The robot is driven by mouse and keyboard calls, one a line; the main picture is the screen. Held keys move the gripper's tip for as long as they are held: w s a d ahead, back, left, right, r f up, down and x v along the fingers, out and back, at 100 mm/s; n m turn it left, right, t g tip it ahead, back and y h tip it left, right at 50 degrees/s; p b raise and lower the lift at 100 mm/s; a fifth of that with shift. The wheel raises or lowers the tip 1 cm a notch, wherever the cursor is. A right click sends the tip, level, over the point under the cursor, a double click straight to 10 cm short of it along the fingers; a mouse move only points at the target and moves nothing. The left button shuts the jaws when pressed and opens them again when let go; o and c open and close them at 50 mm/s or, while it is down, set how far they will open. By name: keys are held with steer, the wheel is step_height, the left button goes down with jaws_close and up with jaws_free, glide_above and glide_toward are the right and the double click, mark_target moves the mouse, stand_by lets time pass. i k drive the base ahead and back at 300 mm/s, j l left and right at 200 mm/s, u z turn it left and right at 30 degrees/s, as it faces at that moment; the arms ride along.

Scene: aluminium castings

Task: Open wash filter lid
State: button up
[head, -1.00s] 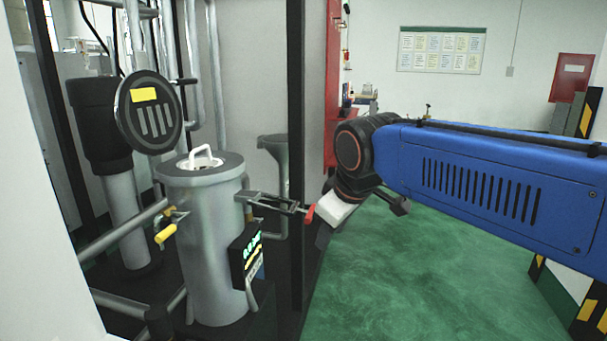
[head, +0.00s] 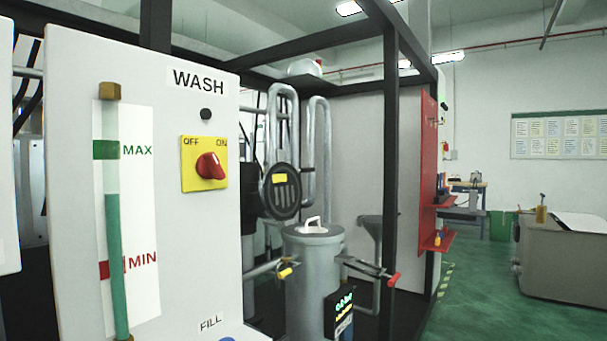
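The wash filter is a grey upright cylinder (head: 312,265) in the middle of the head view, inside a dark frame. Its round dark lid (head: 282,192), with a yellow label, stands raised and tilted up at the back left of the cylinder. The top of the cylinder is uncovered, and a white handle (head: 312,224) shows in its mouth. A metal clamp arm with a red grip (head: 393,279) sticks out to the right of the cylinder. My gripper is not in view.
A white WASH panel (head: 185,250) with a red knob (head: 210,166) and green level tube (head: 114,240) stands close at left. A dark frame post (head: 391,160) stands right of the filter. A grey tank (head: 565,260) is at right, with open green floor (head: 475,300) between.

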mark_target(281, 188)
steer(key=k+u, duration=0.15)
steer(key=u, duration=0.25)
steer(key=k+u, duration=0.15)
steer(key=u, duration=0.25)
steer(key=k+j+u, duration=0.15)
steer(key=u, duration=0.25)
steer(key=i+l+u, duration=0.15)
steer(key=l+u, duration=0.15)
steer(key=l, duration=0.55)
steer(key=i+l+u, duration=0.1)
steer(key=l+u, duration=0.2)
steer(key=l, duration=1.85)
steer(key=i+l, duration=0.15)
steer(key=l, duration=2.4)
steer(key=i+l, duration=0.15)
steer(key=l, duration=1.15)
steer(key=i+j, duration=0.3)
steer(key=j, duration=0.25)
